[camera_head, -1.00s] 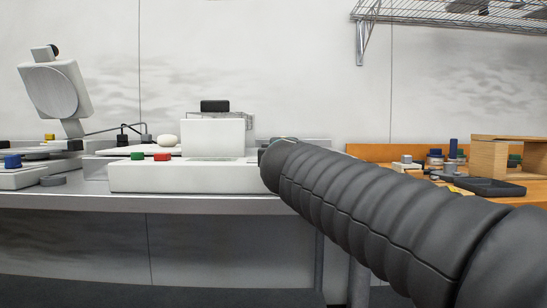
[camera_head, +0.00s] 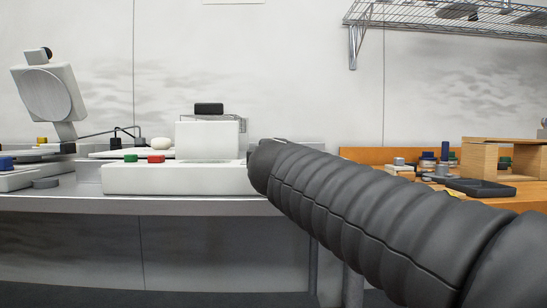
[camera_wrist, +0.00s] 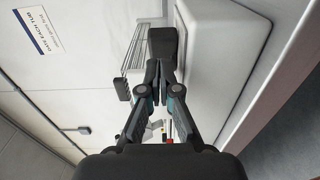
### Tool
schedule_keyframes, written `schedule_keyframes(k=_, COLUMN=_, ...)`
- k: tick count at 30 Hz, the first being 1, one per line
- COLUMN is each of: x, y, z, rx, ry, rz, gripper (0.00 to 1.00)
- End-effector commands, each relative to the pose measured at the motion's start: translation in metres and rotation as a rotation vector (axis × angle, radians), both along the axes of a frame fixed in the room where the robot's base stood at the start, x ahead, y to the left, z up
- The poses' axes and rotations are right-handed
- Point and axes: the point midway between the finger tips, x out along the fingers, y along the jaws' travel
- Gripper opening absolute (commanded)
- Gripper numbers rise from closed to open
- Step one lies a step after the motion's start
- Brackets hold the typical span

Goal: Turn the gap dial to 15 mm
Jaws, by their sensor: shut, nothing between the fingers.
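A white machine (camera_head: 180,180) with a green button (camera_head: 131,158) and a red button (camera_head: 156,159) stands on the grey bench in the head view. My dark sleeved arm hides its right end, and no dial scale or reading is legible. In the wrist view my gripper (camera_wrist: 157,76) is shut and empty, its fingertips together. A dark block (camera_wrist: 162,45) shows right at the fingertips, against the white machine body (camera_wrist: 222,45). It may be the gap dial; I cannot tell whether the fingers touch it. The head view does not show my gripper.
A wire guard (camera_wrist: 133,50) and a black block (camera_head: 209,108) are at the machine's top. A tilted white round-faced device (camera_head: 48,92) stands left. A wooden box (camera_head: 490,158) and black tray (camera_head: 480,188) lie right. A wire shelf (camera_head: 440,18) hangs above.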

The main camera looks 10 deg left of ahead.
Motion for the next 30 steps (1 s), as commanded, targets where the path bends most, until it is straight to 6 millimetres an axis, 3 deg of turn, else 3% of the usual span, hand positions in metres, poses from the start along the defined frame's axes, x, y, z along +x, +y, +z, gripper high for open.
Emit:
schedule_keyframes(k=4, x=-0.019, y=-0.001, z=-0.002, rx=0.001, ry=-0.002, rz=-0.008, gripper=0.00)
schedule_keyframes(k=15, x=-0.076, y=-0.036, z=0.000, rx=0.001, ry=-0.001, rz=-0.001, gripper=0.00)
schedule_keyframes(k=26, x=-0.098, y=-0.055, z=-0.001, rx=0.018, ry=0.006, rz=-0.009, gripper=0.00)
schedule_keyframes(k=28, x=-0.098, y=-0.059, z=-0.010, rx=0.077, ry=0.053, rz=-0.030, gripper=0.00)
schedule_keyframes(k=30, x=-0.096, y=-0.060, z=-0.039, rx=0.146, ry=0.143, rz=-0.052, gripper=0.00)
